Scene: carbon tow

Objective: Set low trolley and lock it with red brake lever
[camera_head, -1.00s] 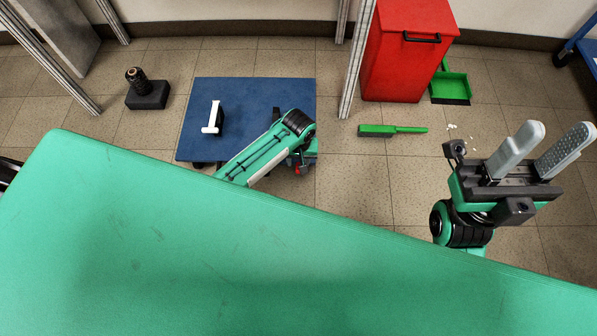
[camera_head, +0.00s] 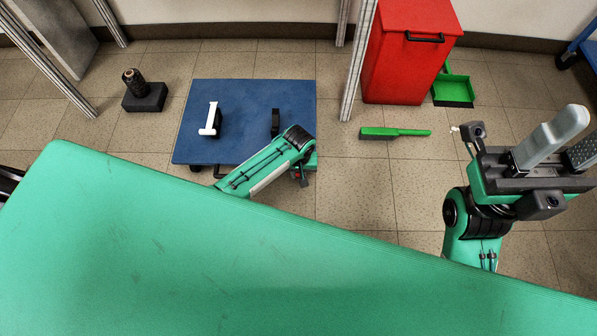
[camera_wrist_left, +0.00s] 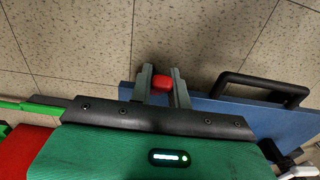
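The low trolley (camera_head: 245,97) is a blue platform flat on the floor, with a black handle on its near edge; the handle shows in the left wrist view (camera_wrist_left: 262,88). The red brake lever (camera_wrist_left: 162,84) lies between the fingertips of my left gripper (camera_wrist_left: 161,75), with no clear gap on either side. Whether the fingers press on it I cannot tell. In the head view the lever is a small red spot (camera_head: 298,174) by the trolley's near right corner, mostly hidden by my left gripper and arm. My right gripper (camera_head: 567,147) is open and empty at the right edge.
A white bracket (camera_head: 210,120) and a black block (camera_head: 275,122) are on the trolley. A red bin (camera_head: 405,70), a metal post (camera_head: 355,70), a green brush (camera_head: 395,133) and a green dustpan (camera_head: 455,90) stand right of it.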

